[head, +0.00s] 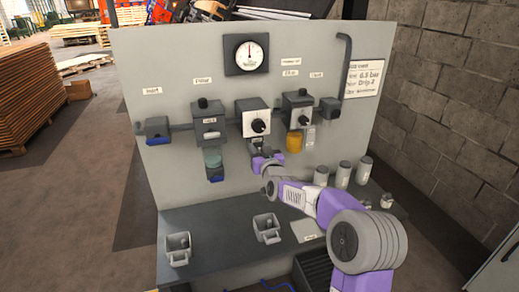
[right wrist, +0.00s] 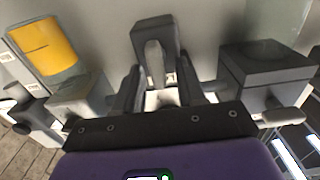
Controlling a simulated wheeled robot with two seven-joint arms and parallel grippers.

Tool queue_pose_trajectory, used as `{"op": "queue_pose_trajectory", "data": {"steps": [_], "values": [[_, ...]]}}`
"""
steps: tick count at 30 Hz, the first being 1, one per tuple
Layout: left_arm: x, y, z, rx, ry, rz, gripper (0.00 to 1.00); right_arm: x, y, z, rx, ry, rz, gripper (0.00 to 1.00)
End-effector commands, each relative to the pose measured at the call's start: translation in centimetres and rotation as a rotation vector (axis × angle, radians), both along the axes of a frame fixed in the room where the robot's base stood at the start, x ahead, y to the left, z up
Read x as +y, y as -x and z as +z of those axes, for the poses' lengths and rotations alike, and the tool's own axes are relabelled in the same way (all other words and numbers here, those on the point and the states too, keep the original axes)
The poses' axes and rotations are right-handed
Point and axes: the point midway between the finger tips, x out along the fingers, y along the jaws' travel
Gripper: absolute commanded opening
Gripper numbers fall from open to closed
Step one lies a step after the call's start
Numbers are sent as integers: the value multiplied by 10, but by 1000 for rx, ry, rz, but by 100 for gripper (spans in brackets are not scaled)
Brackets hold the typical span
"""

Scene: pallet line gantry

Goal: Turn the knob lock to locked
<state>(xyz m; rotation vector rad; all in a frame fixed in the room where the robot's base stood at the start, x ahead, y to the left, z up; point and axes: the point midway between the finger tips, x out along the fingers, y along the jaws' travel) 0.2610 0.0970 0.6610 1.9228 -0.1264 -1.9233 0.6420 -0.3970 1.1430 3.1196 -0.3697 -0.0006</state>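The regulator (head: 253,118) is a dark box with a white face and a black round knob (head: 258,126), in the middle of the grey panel in the head view. A small part with a label (head: 256,143) sits just under it; I cannot tell its lock setting. My right gripper (head: 260,158) is just below the regulator, close to the panel. My left gripper is not in view.
A round gauge (head: 247,54) is above the regulator. Two grey cups (head: 178,249) and several canisters (head: 342,174) stand on the shelf below.

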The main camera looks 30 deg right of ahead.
Motion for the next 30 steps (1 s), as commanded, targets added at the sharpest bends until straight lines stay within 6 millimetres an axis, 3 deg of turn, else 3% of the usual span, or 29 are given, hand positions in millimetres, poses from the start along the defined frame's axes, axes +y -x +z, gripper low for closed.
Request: {"op": "queue_pose_trajectory", "data": {"steps": [8,15,30], "values": [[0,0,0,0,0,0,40,0,-1,0,0,0,0,38],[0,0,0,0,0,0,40,0,-1,0,0,0,0,1],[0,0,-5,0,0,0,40,2,-1,-1,20,87,1,0]]}}
